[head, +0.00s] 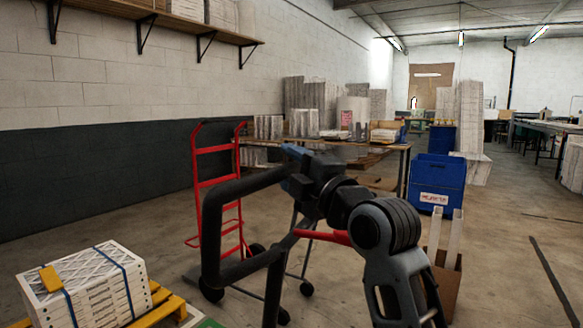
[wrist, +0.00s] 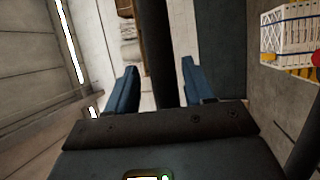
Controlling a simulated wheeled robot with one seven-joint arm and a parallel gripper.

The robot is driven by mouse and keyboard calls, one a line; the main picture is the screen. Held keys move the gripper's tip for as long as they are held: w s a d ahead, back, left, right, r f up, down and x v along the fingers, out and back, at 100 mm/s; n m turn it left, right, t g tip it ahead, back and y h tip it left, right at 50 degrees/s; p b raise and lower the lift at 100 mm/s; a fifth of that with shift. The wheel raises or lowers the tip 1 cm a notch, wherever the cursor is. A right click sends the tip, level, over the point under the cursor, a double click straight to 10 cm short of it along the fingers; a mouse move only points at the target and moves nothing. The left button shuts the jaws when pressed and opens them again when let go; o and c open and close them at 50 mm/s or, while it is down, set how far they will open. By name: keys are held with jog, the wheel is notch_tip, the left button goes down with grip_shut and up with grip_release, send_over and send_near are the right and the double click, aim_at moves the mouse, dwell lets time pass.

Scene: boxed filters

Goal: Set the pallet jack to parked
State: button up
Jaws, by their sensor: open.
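A black tubular loop handle (head: 212,235), which looks like the pallet jack's, stands large in front of me in the head view. Its upper bar runs right to my gripper (head: 292,170), whose blue fingers sit at the bar's end. In the wrist view a dark bar (wrist: 155,40) runs up between the two blue fingers of my gripper (wrist: 158,85). The fingers are apart, with a visible gap on each side of the bar. The jack's lower body and forks are not clearly visible; my arm hides part of that area.
A red hand truck (head: 200,182) stands behind the loop. Strapped boxed filters (head: 85,285) lie on a yellow pallet (head: 160,308) at lower left. A table (head: 385,146) with stacks stands behind; blue bins (head: 437,182) are to its right. The floor at right is largely clear.

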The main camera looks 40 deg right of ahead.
jog(key=shift+s+a+f, duration=0.1)
jog(key=shift+s+f, duration=0.15)
jog(key=shift+s, duration=0.2)
jog(key=s+f, duration=0.1)
jog(key=s, duration=0.5)
jog(key=shift+s+b, duration=0.4)
jog(key=shift+b, duration=0.05)
jog(key=shift+w+a+r+p, duration=0.1)
jog(key=shift+r+p, duration=0.05)
jog(key=shift+p, duration=0.15)
jog(key=p, duration=0.4)
jog(key=w+p, duration=0.1)
jog(key=p, duration=0.4)
jog(key=shift+a+r, duration=0.25)
jog(key=shift+w+a+f+p, duration=0.1)
jog(key=shift+f+p, duration=0.2)
jog(key=shift+p, duration=0.45)
jog(key=shift+w+r+p, duration=0.2)
jog(key=shift+w+p, duration=0.35)
jog(key=shift+w, duration=0.75)
jog(key=shift+w+r+p, duration=0.15)
jog(key=shift+w+p, duration=0.45)
jog(key=shift+w, duration=0.65)
jog(key=shift+w+r+p, duration=0.2)
jog(key=shift+w+p, duration=0.35)
jog(key=shift+w, duration=0.75)
